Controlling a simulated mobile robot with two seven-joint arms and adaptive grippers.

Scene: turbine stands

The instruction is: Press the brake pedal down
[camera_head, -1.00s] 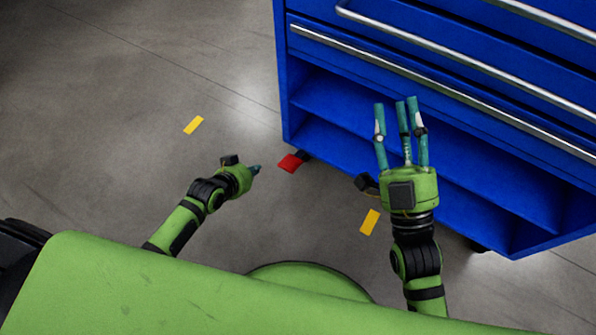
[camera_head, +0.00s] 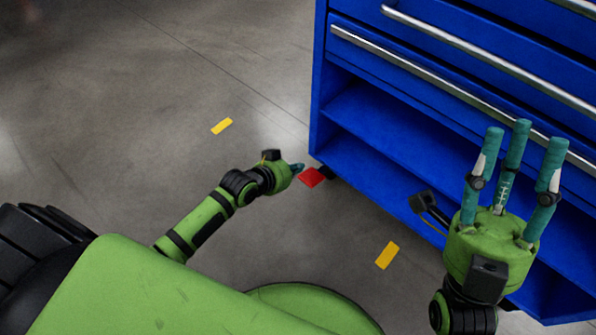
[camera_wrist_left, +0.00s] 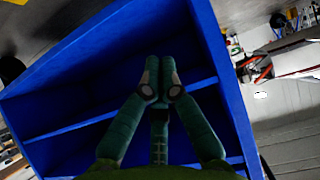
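The red brake pedal (camera_head: 313,177) sticks out low at the near left corner of the blue cabinet (camera_head: 317,120), just above the floor. My left gripper (camera_head: 297,168) is directly left of the pedal, with its fingertips very close to the pedal's edge. I cannot tell whether they touch. In the left wrist view its fingers (camera_wrist_left: 158,75) converge with tips together and nothing visible between them. The pedal does not show in that view. My right gripper (camera_head: 524,145) is open and empty, its fingers spread in front of the cabinet's lower shelves.
The cabinet has drawers with long metal handles (camera_head: 450,85) above open shelves and fills the right side. Yellow floor marks lie at the left (camera_head: 222,126) and in front of the cabinet (camera_head: 387,255). The grey floor (camera_head: 130,110) on the left is clear.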

